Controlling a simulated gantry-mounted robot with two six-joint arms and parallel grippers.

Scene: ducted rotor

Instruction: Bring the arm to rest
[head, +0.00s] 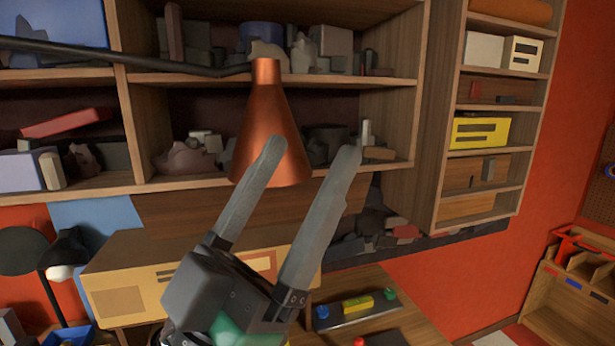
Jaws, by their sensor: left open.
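My left gripper (308,150) rises from the bottom middle of the head view. Its two long grey fingers point up and stand wide apart, with nothing between them. The left fingertip overlaps the copper lamp shade (268,125) in the picture; I cannot tell whether they touch. My right gripper does not show. No ducted rotor can be made out in this view.
The copper lamp hangs from a dark arm (120,68) in front of wooden shelves (240,80) full of clutter. A narrower shelf unit (480,140) holds a yellow box (480,132). A black desk lamp (62,255) stands at the lower left. A wooden rack (560,300) is at the right.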

